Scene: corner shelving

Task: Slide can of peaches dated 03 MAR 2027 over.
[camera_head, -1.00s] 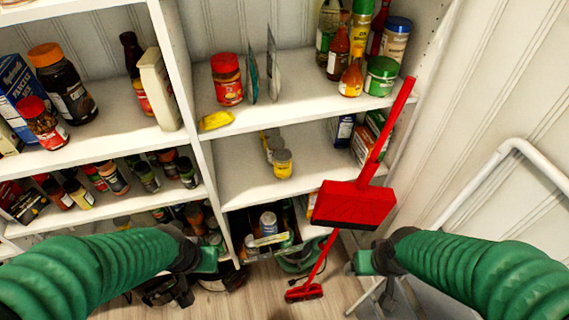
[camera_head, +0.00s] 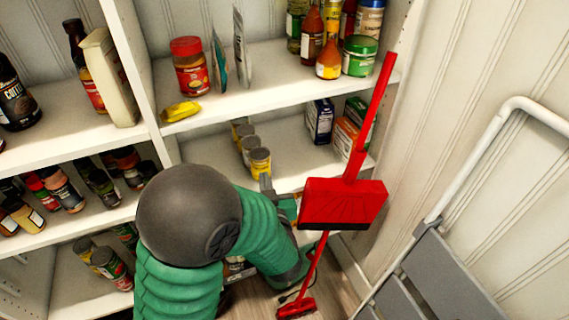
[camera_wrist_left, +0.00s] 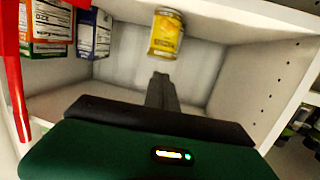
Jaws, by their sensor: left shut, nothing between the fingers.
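A row of small yellow-and-grey cans stands on the middle shelf, front to back: the front can (camera_head: 260,162), the middle can (camera_head: 250,149) and the back can (camera_head: 239,131). The printing is too small to read, so I cannot tell which bears the date. My left gripper (camera_head: 266,183) is shut and empty, just in front of the front can, its green arm curving in from below. In the left wrist view, which looks upside down, the front can (camera_wrist_left: 166,34) is beyond the fingers (camera_wrist_left: 161,84), with a gap showing. My right gripper is out of view.
Boxes (camera_head: 319,121) stand at the shelf's right end. A folding ladder (camera_head: 440,260) is at the right. The shelf (camera_head: 205,150) is bare left of the cans.

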